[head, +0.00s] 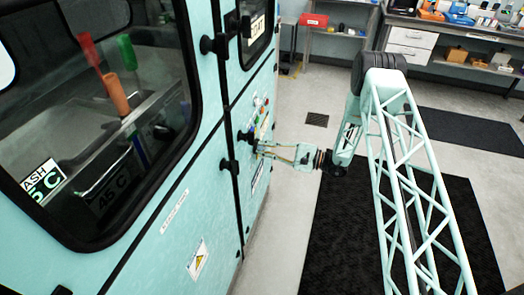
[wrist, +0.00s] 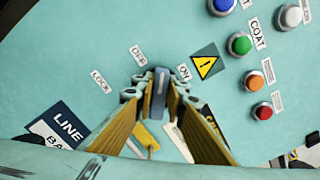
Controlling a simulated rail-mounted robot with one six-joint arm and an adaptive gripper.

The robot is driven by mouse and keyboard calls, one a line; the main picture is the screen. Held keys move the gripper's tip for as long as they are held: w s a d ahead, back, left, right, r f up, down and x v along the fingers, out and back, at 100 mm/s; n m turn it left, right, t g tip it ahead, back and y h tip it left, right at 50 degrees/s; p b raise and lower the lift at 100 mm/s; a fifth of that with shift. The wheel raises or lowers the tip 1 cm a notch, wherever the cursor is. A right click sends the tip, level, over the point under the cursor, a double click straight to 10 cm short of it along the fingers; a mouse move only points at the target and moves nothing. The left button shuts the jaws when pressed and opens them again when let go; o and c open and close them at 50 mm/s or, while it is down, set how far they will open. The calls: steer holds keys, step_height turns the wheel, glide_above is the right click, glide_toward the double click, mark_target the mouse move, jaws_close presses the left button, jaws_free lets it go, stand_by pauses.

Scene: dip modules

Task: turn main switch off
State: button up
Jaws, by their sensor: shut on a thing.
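The main switch has a dark grey handle (wrist: 160,88) on the teal panel, seen in the wrist view between the tips of my gripper (wrist: 158,98). The two yellow-brown fingers are shut on the handle from either side. The handle's upper end points between the OFF label (wrist: 138,56) and the ON label (wrist: 183,72). A LOCK label (wrist: 100,78) is further left. The switch's base is mostly hidden by the fingers. In the head view my gripper (head: 262,150) reaches left to the cabinet's panel, where the handle is too small to make out.
Blue, green, orange, red and white buttons, including the green one (wrist: 239,44), sit right of the switch. A warning sign (wrist: 206,61) is close to my fingers. The teal cabinet (head: 170,255) has black door handles (head: 214,44). Floor right of it is open, with a black mat (head: 340,235).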

steer(key=n+b, duration=0.1)
steer(key=n, duration=0.1)
steer(key=n+b, duration=0.2)
steer(key=shift+s+f+n, duration=0.1)
steer(key=shift+f+n, duration=0.2)
steer(key=shift+f, duration=0.05)
steer(key=shift+n+b, duration=1)
steer(key=shift+n, duration=0.6)
steer(key=shift+c, duration=0.2)
steer(key=o, duration=0.9)
steer(key=shift+d, duration=0.1)
steer(key=shift+v, duration=5.9)
steer(key=shift+s, duration=0.1)
